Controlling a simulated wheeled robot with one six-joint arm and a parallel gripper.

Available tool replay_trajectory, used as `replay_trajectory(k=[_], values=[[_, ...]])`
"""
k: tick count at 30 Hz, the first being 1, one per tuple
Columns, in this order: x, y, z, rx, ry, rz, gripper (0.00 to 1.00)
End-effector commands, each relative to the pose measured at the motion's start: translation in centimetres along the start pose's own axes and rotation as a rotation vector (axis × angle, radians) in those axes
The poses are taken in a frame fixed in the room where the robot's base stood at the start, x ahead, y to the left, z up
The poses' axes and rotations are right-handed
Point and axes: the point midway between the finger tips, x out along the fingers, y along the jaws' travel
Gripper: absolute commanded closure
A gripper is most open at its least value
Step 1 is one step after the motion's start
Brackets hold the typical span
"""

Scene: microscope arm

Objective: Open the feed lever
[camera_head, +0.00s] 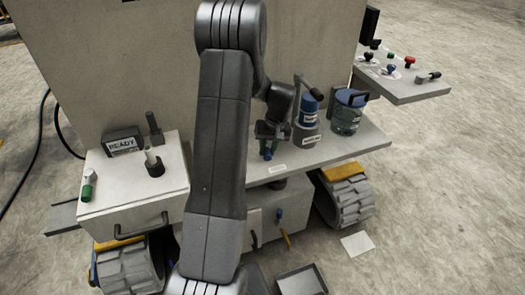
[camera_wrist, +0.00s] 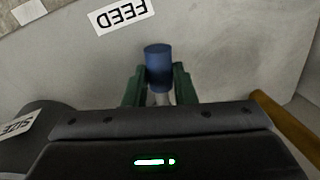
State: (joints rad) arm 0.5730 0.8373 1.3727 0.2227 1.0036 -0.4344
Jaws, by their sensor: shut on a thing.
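The feed lever's blue cylindrical knob (camera_wrist: 158,64) stands between my gripper's green fingers in the wrist view, with a pale stem below it. A FEED label (camera_wrist: 122,16) lies on the panel beside it, upside down in the picture. My gripper (camera_wrist: 158,88) is shut on this knob. In the head view my gripper (camera_head: 268,133) is low over the grey shelf, and a small blue tip (camera_head: 267,154) shows under it. My arm hides part of the shelf there, and the lever's base is not visible.
A grey cylinder (camera_head: 305,136) with a blue-topped container stands right of my gripper, and a blue-lidded jar (camera_head: 346,115) beyond it. A yellow handle (camera_head: 286,239) hangs below the shelf. A READY box (camera_head: 124,142) sits on the left cabinet.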

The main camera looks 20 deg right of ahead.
Motion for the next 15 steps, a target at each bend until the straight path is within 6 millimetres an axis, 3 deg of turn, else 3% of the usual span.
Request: replay_trajectory(k=[15], values=[[-0.4,1.5,-0.3,-0.21,-0.04,0.002,1.0]])
